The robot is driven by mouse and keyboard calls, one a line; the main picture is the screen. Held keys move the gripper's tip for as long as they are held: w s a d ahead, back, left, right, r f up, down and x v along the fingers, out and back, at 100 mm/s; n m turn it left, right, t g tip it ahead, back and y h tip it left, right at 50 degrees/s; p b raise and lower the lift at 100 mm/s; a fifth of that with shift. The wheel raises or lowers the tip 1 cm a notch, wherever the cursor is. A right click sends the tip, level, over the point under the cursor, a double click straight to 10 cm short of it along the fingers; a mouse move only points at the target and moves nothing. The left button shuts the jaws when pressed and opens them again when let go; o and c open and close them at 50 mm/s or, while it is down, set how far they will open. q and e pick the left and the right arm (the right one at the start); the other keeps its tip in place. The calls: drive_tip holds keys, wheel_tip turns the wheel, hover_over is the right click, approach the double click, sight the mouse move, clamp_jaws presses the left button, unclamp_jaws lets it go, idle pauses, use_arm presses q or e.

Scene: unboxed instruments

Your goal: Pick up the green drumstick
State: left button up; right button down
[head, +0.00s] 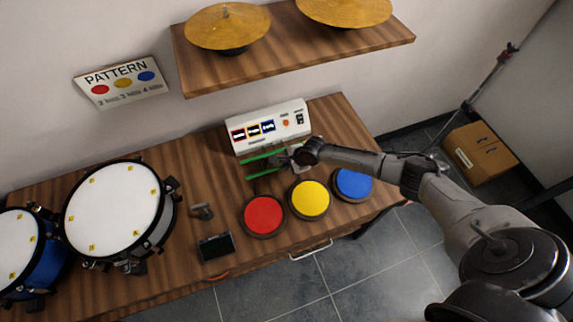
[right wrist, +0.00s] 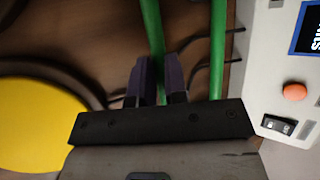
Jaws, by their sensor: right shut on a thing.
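Two green drumsticks show on the wooden table. The near green drumstick (head: 264,171) lies on the side toward the pads, and the far green drumstick (head: 264,155) lies close to the white console. My right gripper (head: 288,161) is at their right ends. In the right wrist view, its dark fingers (right wrist: 158,82) are shut on the near drumstick (right wrist: 152,35), which passes between them. The far drumstick (right wrist: 217,50) runs beside the fingers, apart from them. I cannot tell whether the held stick is off the table. My left gripper is not in view.
The white console (head: 268,127) stands behind the sticks. Red (head: 264,215), yellow (head: 310,199) and blue (head: 353,183) pads sit in front. A small dark device (head: 216,247) and drums (head: 115,208) are to the left. A shelf (head: 300,50) with cymbals hangs above.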

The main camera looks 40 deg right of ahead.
drive_tip(key=shift+r, duration=0.1)
drive_tip(key=shift+r, duration=0.55)
wheel_tip(320, 180, up, 3)
drive_tip(key=shift+f+p, duration=0.2)
drive_tip(key=shift+p, duration=0.6)
drive_tip(key=s+d+r+p, duration=0.1)
drive_tip(key=s+d+r, duration=0.2)
drive_tip(key=d+r, duration=0.4)
drive_tip(key=d, duration=0.4)
drive_tip(key=shift+d, duration=0.15)
drive_tip(key=shift+s, duration=0.1)
drive_tip(key=c, duration=1.7)
unclamp_jaws()
drive_tip(key=shift+c, duration=0.2)
clamp_jaws()
